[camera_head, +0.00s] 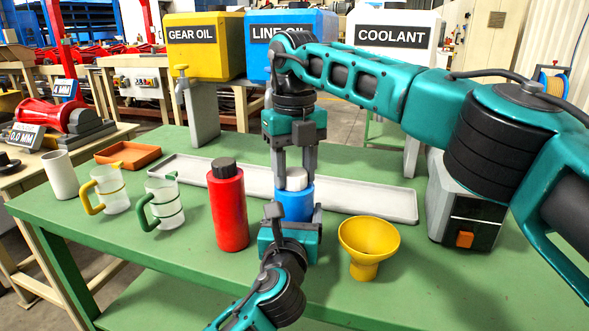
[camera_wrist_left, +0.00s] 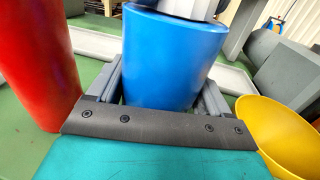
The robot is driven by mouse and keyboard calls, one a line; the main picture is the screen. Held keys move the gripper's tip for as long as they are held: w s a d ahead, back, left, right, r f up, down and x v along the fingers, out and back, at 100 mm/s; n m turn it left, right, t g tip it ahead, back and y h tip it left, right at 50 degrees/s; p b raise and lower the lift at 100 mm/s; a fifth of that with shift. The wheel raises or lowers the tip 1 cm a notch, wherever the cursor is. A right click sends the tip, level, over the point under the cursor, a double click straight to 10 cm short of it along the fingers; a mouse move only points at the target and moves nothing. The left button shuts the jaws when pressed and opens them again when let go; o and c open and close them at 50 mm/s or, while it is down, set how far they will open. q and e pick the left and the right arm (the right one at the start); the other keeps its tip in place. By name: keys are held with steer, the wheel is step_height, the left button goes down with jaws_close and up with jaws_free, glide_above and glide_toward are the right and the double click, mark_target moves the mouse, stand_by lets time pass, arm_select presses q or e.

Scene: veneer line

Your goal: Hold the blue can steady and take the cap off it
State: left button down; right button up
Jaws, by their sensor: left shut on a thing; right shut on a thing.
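The blue can (camera_head: 295,203) stands upright on the green table with a white cap (camera_head: 297,179) on its top. My right gripper (camera_head: 295,172) comes down from above and is shut on the cap. My left gripper (camera_head: 292,212) is low at the near side of the can and shut around its body. In the left wrist view the can (camera_wrist_left: 172,60) stands between the two fingers (camera_wrist_left: 160,88). The cap (camera_wrist_left: 190,8) shows only partly at the top edge there, with a dark finger beside it. The can's lower front is hidden by my left gripper in the head view.
A red bottle (camera_head: 229,207) stands close left of the can, and a yellow funnel (camera_head: 367,246) close right. A long grey tray (camera_head: 390,207) lies behind. Two measuring jugs (camera_head: 110,190) (camera_head: 164,203) stand left. A grey machine (camera_head: 462,212) stands right.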

steer(key=n, duration=0.9)
steer(key=shift+n, duration=0.3)
steer(key=n, duration=0.3)
steer(key=shift+n, duration=0.4)
steer(key=n, duration=0.5)
steer(key=shift+r, duration=0.15)
steer(key=shift+r, duration=1)
steer(key=shift+r, duration=0.1)
